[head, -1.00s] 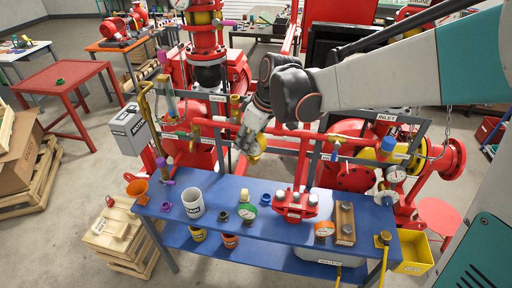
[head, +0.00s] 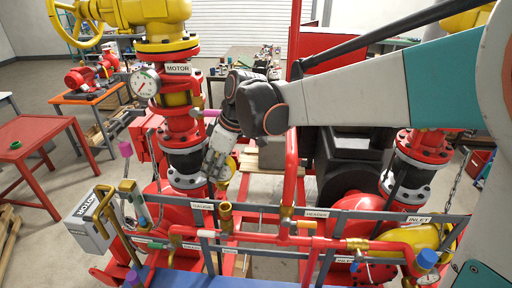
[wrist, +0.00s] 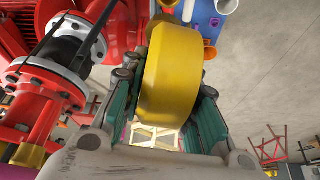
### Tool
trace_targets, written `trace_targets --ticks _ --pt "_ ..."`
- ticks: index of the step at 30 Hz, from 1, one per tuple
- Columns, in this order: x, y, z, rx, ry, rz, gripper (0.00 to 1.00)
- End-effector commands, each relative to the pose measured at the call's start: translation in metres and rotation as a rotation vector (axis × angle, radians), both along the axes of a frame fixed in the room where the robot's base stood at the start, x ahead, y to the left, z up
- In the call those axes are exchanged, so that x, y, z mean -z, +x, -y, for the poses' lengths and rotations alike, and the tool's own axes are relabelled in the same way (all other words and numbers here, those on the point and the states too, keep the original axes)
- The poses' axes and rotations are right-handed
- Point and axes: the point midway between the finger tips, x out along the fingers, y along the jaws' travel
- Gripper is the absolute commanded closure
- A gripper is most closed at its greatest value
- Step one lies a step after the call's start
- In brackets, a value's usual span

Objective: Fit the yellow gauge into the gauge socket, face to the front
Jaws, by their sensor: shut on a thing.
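My gripper (head: 222,172) is shut on the yellow gauge (head: 230,166) and holds it in the air above the pipework. The wrist view shows the gauge (wrist: 171,72) as a thick yellow round body seen on its side, between the two fingers; its face is hidden there. In the head view the gauge is small and partly covered, so I cannot tell which way its face points. An upright brass fitting (head: 225,213) beside the GAUGE label (head: 202,206) looks like the gauge socket. It appears below the gauge in the picture, apart from it.
A red header pipe with a tall red bend (head: 291,170) stands right of the fitting. A motor pipe with a white dial gauge (head: 146,83) rises at the left. A brass valve (head: 128,188) is at lower left. The blue bench (head: 200,278) shows at the bottom edge.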

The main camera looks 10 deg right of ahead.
Motion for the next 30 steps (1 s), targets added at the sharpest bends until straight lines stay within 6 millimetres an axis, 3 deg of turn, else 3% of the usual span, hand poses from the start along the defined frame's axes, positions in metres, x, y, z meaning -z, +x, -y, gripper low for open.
trace_targets --ticks 8,24,30 --pt "0.007 -0.002 0.0 0.0 0.0 0.0 1.0" --pt "0.052 -0.002 0.0 0.0 0.0 0.0 1.0" --pt "0.06 -0.002 0.0 0.0 0.0 0.0 1.0"
